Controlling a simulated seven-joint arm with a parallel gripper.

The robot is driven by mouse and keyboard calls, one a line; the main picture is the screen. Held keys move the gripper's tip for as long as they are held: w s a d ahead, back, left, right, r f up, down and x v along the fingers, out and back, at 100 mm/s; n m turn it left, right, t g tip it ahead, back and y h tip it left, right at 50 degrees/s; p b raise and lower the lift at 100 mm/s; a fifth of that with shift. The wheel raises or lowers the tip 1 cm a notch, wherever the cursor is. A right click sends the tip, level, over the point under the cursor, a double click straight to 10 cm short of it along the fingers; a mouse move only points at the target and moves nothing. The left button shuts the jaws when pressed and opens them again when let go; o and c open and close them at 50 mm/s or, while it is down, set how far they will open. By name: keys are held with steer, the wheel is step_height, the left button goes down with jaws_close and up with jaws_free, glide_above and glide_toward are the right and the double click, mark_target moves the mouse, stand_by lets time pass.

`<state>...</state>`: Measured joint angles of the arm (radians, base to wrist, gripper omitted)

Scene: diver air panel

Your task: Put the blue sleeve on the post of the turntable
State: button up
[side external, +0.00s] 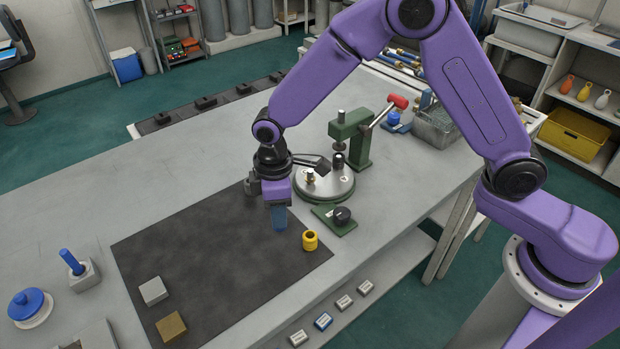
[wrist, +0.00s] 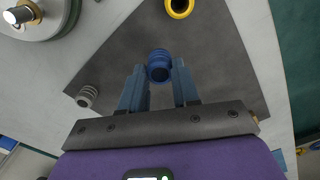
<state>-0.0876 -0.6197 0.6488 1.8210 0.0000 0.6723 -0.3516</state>
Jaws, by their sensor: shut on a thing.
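My gripper (wrist: 158,76) is shut on the blue sleeve (wrist: 159,62), a ribbed ring held between the fingertips in the wrist view. In the side view my gripper (side external: 279,222) points down over the dark mat, and I cannot tell the sleeve apart from the blue fingers. The turntable (side external: 336,190) is a round metal disc behind and right of my gripper. A short brass-based post (side external: 310,177) stands on its left part. In the wrist view the turntable (wrist: 62,22) is cut off at upper left, with the post (wrist: 22,14) on it.
A yellow sleeve (side external: 310,240) stands on the mat (side external: 215,270) right of my gripper. A grey ribbed sleeve (wrist: 87,96) is at the mat's edge. A green press (side external: 358,140) with a red-tipped lever stands behind the turntable.

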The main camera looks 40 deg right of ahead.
steer(key=w+d+r, duration=0.5)
steer(key=d, duration=0.2)
step_height(320, 180, up, 4)
glide_above(310, 171)
steer(key=shift+f, duration=2.95)
steer(key=shift+f, duration=1.45)
stand_by(0.5)
steer(key=o, duration=1.5)
steer(key=shift+c, duration=0.2)
steer(key=shift+r, duration=0.15)
